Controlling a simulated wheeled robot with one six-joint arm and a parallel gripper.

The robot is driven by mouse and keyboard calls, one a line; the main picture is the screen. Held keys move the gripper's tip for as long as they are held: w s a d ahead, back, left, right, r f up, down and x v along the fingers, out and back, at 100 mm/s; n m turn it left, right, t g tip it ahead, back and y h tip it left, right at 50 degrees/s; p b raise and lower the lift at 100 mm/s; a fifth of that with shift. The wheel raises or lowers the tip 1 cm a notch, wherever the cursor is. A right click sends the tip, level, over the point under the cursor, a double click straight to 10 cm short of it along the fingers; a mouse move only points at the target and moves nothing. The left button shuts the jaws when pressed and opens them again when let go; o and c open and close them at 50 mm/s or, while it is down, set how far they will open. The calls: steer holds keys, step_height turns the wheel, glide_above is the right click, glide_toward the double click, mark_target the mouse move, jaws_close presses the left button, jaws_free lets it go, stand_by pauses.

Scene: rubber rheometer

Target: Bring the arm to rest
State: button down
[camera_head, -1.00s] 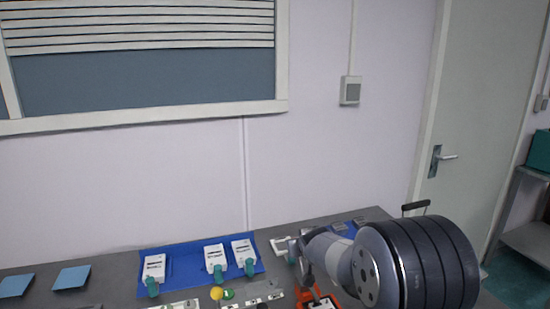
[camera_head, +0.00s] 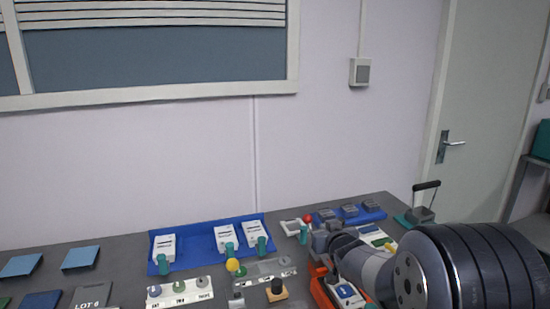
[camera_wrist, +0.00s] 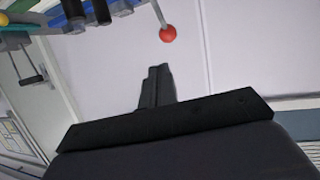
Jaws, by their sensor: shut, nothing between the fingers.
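My gripper (camera_wrist: 157,88) shows in the wrist view with its two dark fingers together and nothing between them. The wall and a red ball on a thin rod (camera_wrist: 168,34) lie beyond the fingertips. In the head view my arm reaches in from the lower right, over the right part of the grey bench (camera_head: 120,254). The gripper end is small there, and its fingertips cannot be made out.
A blue mat (camera_head: 196,240) holds white devices. An orange-red tool (camera_head: 322,287) lies close to my arm. A blue rack of grey blocks (camera_head: 349,213) and a black-handled teal item (camera_head: 421,213) stand at the back right. Light-blue squares (camera_head: 81,258) lie left.

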steer(key=s+b, duration=0.1)
steer(key=b, duration=0.1)
steer(key=s+t+b, duration=0.1)
steer(key=s, duration=0.1)
steer(key=shift+d+f+b, duration=0.15)
steer(key=shift+d+b, duration=0.2)
stand_by(0.4)
